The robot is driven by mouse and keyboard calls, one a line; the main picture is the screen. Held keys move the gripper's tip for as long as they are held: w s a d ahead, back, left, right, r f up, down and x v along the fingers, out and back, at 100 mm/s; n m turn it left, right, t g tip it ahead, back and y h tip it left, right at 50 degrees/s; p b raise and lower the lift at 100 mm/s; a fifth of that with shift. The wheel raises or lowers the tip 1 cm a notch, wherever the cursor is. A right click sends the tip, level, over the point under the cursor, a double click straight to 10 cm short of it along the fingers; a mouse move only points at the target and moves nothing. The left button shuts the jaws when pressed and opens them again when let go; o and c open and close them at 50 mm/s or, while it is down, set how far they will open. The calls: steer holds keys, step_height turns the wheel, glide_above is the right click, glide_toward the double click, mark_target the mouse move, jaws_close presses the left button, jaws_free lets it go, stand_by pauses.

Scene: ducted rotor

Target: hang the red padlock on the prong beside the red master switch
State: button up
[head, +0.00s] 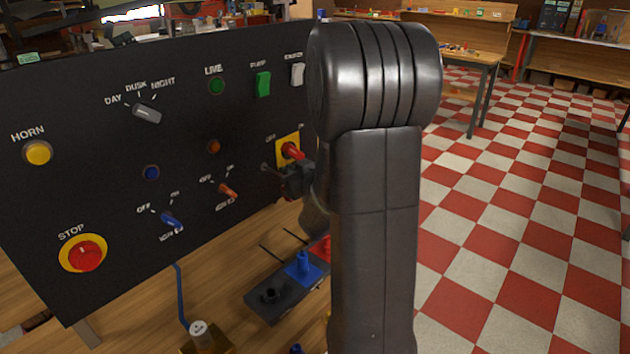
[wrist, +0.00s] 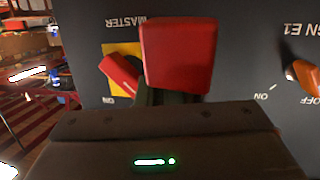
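The red padlock (wrist: 178,55) fills the middle of the wrist view, its block body at the fingertips of my gripper (wrist: 172,97). The fingers look closed on it. In the head view my gripper (head: 297,181) is close to the panel, just below the red master switch (head: 293,151) on its yellow plate (head: 282,157). The red switch handle (wrist: 121,73) also shows in the wrist view, beside the padlock. A short dark rod (head: 268,167), which may be the prong, shows left of my gripper. The padlock's shackle and its contact with the prong are hidden.
The black panel (head: 100,190) carries several knobs and buttons, including an orange selector (head: 228,190) near the gripper. Below, a dark block (head: 262,306) with a blue piece (head: 304,266) sits on the wooden bench. My arm hides the panel's right end.

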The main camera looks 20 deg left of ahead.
steer(key=shift+s+d+f, duration=0.2)
steer(key=shift+s+f, duration=0.4)
steer(key=shift+f, duration=0.1)
steer(key=shift+o, duration=0.8)
steer(key=r+v, duration=0.1)
steer(key=v, duration=1.1)
steer(key=shift+w+r, duration=0.2)
steer(key=shift+w, duration=0.25)
steer(key=shift+s+d+r, duration=0.15)
steer(key=shift+s+d, duration=0.1)
steer(key=shift+d, duration=0.4)
steer(key=shift+r, duration=0.15)
